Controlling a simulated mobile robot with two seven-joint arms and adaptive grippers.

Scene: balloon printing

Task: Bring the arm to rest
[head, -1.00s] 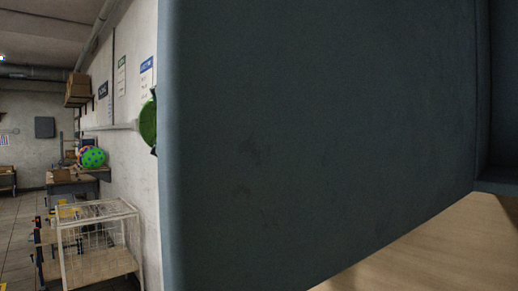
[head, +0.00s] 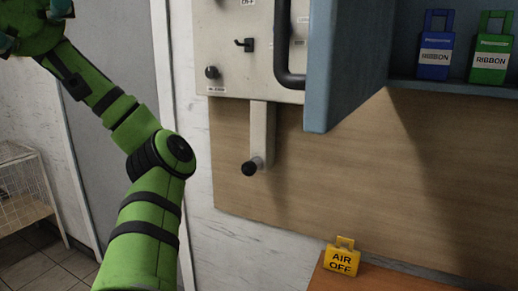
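One of my green arms (head: 145,215) rises from the bottom left of the head view. It bends at a dark-banded joint (head: 165,155) and reaches to the top left corner. Its end is cut off by the frame edge, so I cannot make out a gripper or anything held. The arm stands in front of a grey door panel and touches nothing that I can see. My other arm is out of view.
A blue cabinet door (head: 345,65) stands open at upper centre. Blue (head: 436,55) and green (head: 490,58) ribbon packs sit on its shelf. A lever (head: 262,135) hangs below a control panel (head: 225,60). A yellow AIR OFF tag (head: 342,258) stands on a brown surface. A wire cage (head: 25,190) is left.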

